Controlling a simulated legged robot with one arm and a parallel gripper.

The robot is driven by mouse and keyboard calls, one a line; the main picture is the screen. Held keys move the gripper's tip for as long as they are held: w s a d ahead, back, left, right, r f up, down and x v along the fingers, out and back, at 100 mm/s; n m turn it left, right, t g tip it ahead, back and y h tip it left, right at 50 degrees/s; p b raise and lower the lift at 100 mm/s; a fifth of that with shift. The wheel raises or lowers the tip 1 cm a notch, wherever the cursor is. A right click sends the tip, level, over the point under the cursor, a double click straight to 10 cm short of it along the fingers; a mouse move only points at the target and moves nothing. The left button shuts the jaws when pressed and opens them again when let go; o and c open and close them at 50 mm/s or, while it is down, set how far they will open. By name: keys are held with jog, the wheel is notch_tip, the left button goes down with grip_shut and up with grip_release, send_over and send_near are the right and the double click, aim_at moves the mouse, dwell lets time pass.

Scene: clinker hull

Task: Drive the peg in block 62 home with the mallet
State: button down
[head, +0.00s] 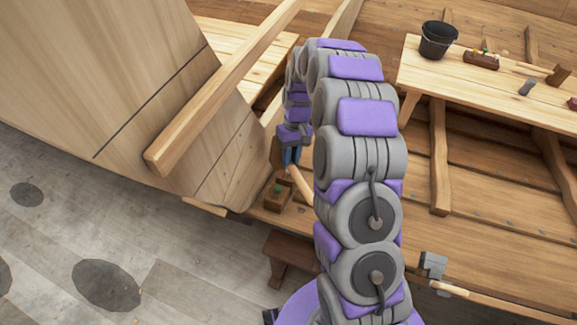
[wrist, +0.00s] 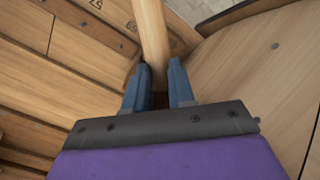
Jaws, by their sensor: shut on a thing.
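My gripper (head: 290,155), seen in the head view, reaches down beside the hull planking, with its blue fingers partly behind my arm. In the wrist view its fingers (wrist: 158,88) are shut on a pale round wooden handle (wrist: 152,35), which I take to be the mallet's. The handle (head: 300,186) also shows in the head view, slanting down to the right below the fingers. A small wooden block (head: 278,200) with a green-topped peg (head: 278,188) sits just below and left of the handle, apart from the fingers. Its number cannot be read. The mallet's head is not clearly seen.
A long plank edge (head: 215,95) slants across the upper left. A grey-headed hammer (head: 433,265) lies at lower right. A low stool (head: 290,247) stands below the block.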

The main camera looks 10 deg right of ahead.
jog(key=shift+r, duration=0.1)
jog(key=shift+w+a+f+g+p, duration=0.1)
jog(key=shift+a+f+g+p, duration=0.05)
jog(key=shift+f+g+p, duration=0.65)
jog(key=shift+r, duration=0.1)
jog(key=w+f+x, duration=0.1)
jog(key=x, duration=0.8)
jog(key=v, duration=0.6)
jog(key=s+v, duration=0.1)
jog(key=v, duration=0.2)
jog(key=shift+w+r, duration=0.15)
jog(key=shift+r, duration=0.4)
jog(key=shift+s+r, duration=0.15)
jog(key=shift+s, duration=0.2)
jog(key=shift+w+f, duration=0.25)
jog(key=shift+s, duration=0.15)
